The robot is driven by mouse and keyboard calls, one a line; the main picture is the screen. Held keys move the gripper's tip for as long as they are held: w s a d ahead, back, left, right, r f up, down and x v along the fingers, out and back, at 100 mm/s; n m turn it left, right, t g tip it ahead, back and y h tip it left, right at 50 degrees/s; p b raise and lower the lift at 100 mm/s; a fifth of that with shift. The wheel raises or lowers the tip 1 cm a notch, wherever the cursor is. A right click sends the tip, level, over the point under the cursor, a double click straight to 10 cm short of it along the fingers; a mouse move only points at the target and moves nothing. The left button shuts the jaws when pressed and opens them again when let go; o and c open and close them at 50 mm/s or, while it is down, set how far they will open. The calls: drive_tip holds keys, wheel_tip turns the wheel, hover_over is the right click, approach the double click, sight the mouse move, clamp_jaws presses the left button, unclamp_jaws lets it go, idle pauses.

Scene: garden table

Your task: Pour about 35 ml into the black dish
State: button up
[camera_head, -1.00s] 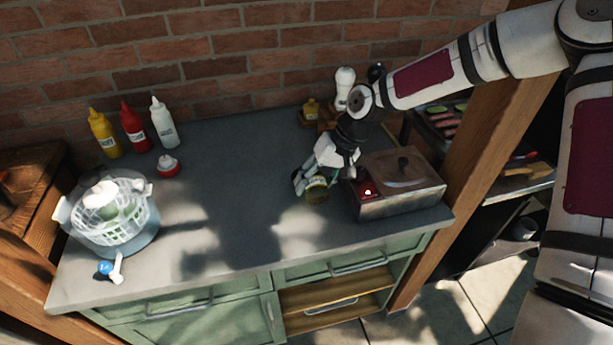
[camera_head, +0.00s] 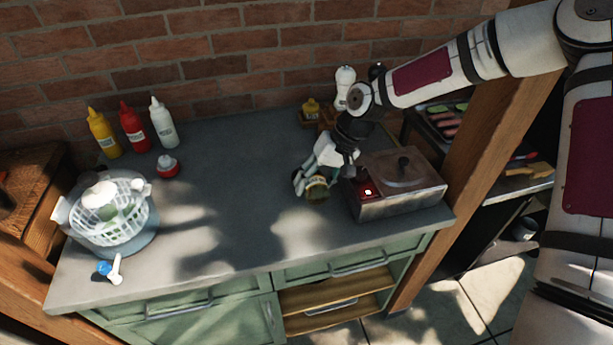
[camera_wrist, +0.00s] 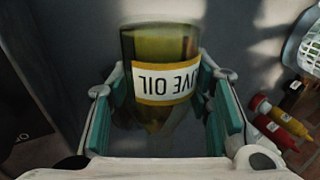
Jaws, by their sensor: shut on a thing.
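My gripper (camera_head: 314,180) is shut on a glass olive oil bottle (camera_head: 317,190), over the counter just left of the metal box. In the wrist view the bottle (camera_wrist: 160,50) sits between the green finger pads, with its white and yellow label upside down. Its wide end is at the top of that picture and it narrows towards the bottom. Dark yellow-green oil shows through the glass. I cannot tell its exact tilt, and I see no stream of oil. I cannot make out a black dish in either view; my gripper and the bottle hide part of the counter.
A metal box with a lid (camera_head: 398,182) stands close right of my gripper. Yellow (camera_head: 103,132), red (camera_head: 133,129) and white (camera_head: 162,124) squeeze bottles stand at the back left. A white basket (camera_head: 113,212) is at the left. The middle of the counter (camera_head: 230,180) is clear.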

idle(0.3)
drive_tip(key=shift+s+r+t+p, duration=0.4)
drive_tip(key=shift+t+p, duration=0.3)
drive_tip(key=shift+p, duration=0.25)
drive_tip(key=shift+f+n+t+y+p, duration=0.3)
drive_tip(key=shift+f+n+t+p, duration=0.15)
drive_tip(key=shift+t, duration=0.35)
drive_tip(key=shift+w, duration=0.15)
drive_tip(key=shift+w+f, duration=0.1)
drive_tip(key=shift+w, duration=0.05)
drive_tip(key=shift+t, duration=0.3)
drive_tip(key=shift+r+t+p, duration=0.3)
drive_tip(key=shift+t+p, duration=0.1)
drive_tip(key=shift+p, duration=0.3)
drive_tip(key=shift+w+r+n+t+y+p, duration=0.1)
drive_tip(key=shift+n+t+y+p, duration=0.15)
drive_tip(key=shift+t+y+p, duration=0.3)
